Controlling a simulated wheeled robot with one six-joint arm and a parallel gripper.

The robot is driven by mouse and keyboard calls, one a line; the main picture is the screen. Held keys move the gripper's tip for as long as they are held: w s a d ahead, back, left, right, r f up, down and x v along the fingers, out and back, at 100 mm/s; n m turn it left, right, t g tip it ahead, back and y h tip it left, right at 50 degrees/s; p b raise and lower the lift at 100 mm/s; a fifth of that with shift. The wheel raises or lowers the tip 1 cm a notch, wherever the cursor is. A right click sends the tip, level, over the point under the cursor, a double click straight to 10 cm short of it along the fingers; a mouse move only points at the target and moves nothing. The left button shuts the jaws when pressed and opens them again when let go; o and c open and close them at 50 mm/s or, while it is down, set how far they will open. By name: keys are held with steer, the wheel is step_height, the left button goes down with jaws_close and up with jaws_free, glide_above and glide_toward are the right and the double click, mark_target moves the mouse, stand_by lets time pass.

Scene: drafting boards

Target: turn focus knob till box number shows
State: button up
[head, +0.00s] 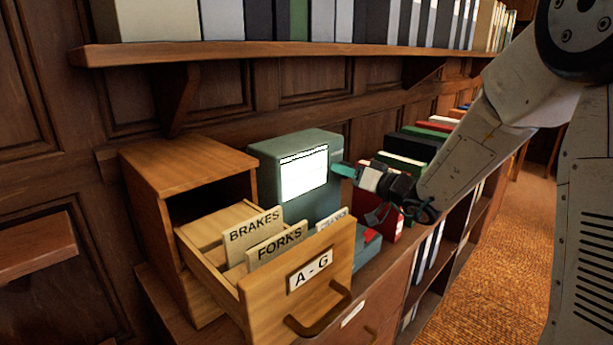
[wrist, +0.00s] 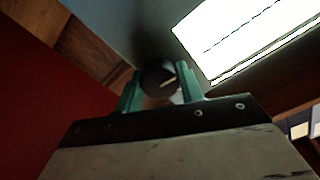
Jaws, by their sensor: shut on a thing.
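The microfiche-style reader is a grey-green box (head: 268,150) on the low cabinet, with a bright lit screen (head: 303,173). Dark line-like print runs along the screen's edge, too small to read; the screen also shows in the wrist view (wrist: 245,35). The focus knob (wrist: 158,78) is a dark round knob with a pale mark on the reader's side. My gripper (wrist: 160,88) has its green fingers on both sides of the knob and is shut on it. In the head view my gripper (head: 345,170) reaches the reader's right side, and the knob is hidden there.
An open wooden card drawer (head: 318,285) labelled A - G, with BRAKES and FORKS tabs, juts out in front of the reader. Several books (head: 410,145) stand right of it behind my arm. A bookshelf (head: 300,50) overhangs above.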

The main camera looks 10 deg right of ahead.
steer(key=m, duration=0.5)
steer(key=shift+m, duration=0.5)
stand_by(0.3)
steer(key=m, duration=0.6)
stand_by(0.5)
